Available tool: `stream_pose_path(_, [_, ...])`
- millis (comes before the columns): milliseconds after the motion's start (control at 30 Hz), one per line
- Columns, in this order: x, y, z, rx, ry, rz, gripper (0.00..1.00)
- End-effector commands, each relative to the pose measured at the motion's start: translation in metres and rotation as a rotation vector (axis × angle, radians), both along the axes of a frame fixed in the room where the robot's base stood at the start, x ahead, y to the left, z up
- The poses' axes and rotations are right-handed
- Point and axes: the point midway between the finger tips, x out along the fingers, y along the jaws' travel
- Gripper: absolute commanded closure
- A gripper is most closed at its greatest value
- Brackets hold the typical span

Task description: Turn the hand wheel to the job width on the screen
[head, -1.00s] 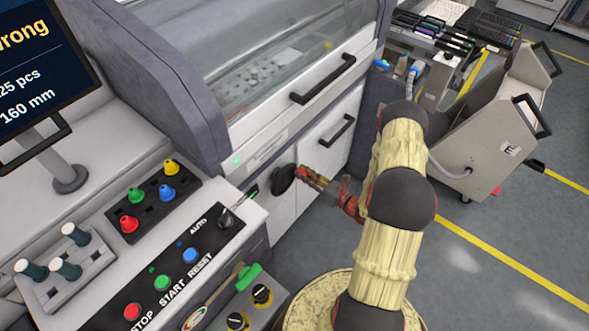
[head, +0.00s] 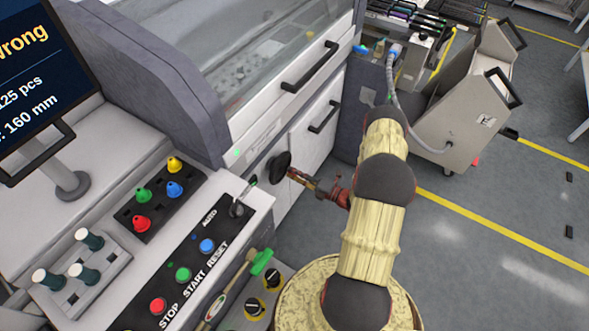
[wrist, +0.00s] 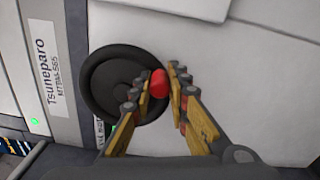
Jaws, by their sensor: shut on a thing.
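The black round hand wheel (head: 279,167) sits on the white front of the machine, below and left of the door handles. In the wrist view the hand wheel (wrist: 100,100) faces me, with a red knob (wrist: 159,84) at its right side. My gripper (wrist: 160,82) has its fingers on both sides of this knob and is shut on it. In the head view my gripper (head: 293,174) reaches the wheel from the right; the knob is hidden there. The screen (head: 38,70) at the upper left is cut off and shows "wrong", "125 pcs" and "160 mm".
A control panel (head: 222,222) with stop, start and reset buttons lies left of the wheel. Machine door handles (head: 311,68) jut out above. A grey trolley (head: 455,115) stands right; floor beyond is open.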

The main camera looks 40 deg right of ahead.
Motion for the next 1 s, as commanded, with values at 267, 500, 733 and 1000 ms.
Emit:
stream_pose_path(267, [-0.005,0.013,-0.008,0.248,0.091,-0.001,1.00])
stream_pose_path(500, [-0.009,0.026,-0.013,0.463,0.170,-0.002,1.00])
stream_pose_path(733, [-0.014,0.039,-0.014,0.668,0.245,-0.003,1.00])
stream_pose_path(1000, [-0.020,0.054,-0.011,0.903,0.331,-0.001,1.00])
